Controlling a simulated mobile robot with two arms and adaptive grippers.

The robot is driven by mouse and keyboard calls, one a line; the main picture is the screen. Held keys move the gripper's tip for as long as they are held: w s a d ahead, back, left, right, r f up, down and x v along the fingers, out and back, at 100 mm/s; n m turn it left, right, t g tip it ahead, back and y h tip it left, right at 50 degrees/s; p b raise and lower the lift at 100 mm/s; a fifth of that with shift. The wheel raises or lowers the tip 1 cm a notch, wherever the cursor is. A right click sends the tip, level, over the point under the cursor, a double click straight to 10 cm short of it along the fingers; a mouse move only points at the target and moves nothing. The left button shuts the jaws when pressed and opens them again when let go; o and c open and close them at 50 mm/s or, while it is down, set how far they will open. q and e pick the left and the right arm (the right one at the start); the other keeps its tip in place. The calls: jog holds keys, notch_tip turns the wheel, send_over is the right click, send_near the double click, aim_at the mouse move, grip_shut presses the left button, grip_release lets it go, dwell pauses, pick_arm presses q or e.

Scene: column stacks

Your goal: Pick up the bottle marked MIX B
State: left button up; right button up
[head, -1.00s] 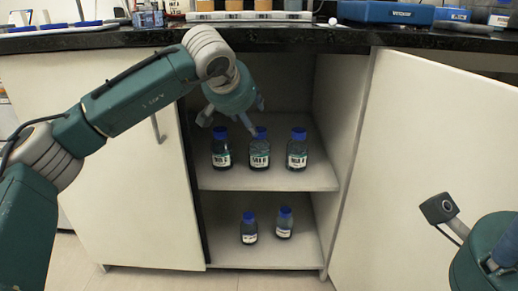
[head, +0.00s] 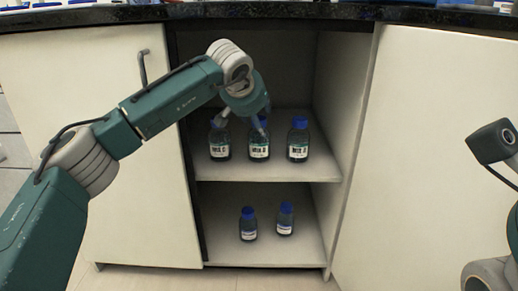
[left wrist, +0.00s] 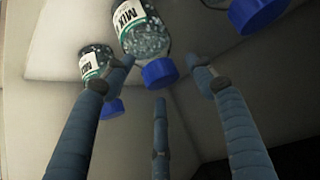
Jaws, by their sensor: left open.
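Three clear bottles with blue caps and white-green labels stand in a row on the upper shelf (head: 212,172). The small head-view labels are hard to read. The middle bottle (head: 259,149) is directly below my left gripper (head: 250,122). In the left wrist view the central bottle (left wrist: 143,38) shows "MIX", with its last letter cut off. My left gripper (left wrist: 160,78) is open, its fingers spread around that bottle's blue cap and not closed on it. The left bottle (head: 219,145) and right bottle (head: 298,146) stand beside it. My right gripper's fingers are out of view.
Two smaller blue-capped bottles (head: 248,228) (head: 285,222) stand on the lower shelf (head: 225,252). Open cabinet doors flank the opening, left (head: 130,220) and right (head: 430,190). A dark countertop (head: 300,14) runs above. The upper shelf's right end is free.

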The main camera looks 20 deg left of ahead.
pick_arm(q)
grip_shut()
jog(key=shift+r, duration=0.1)
dwell(0.4)
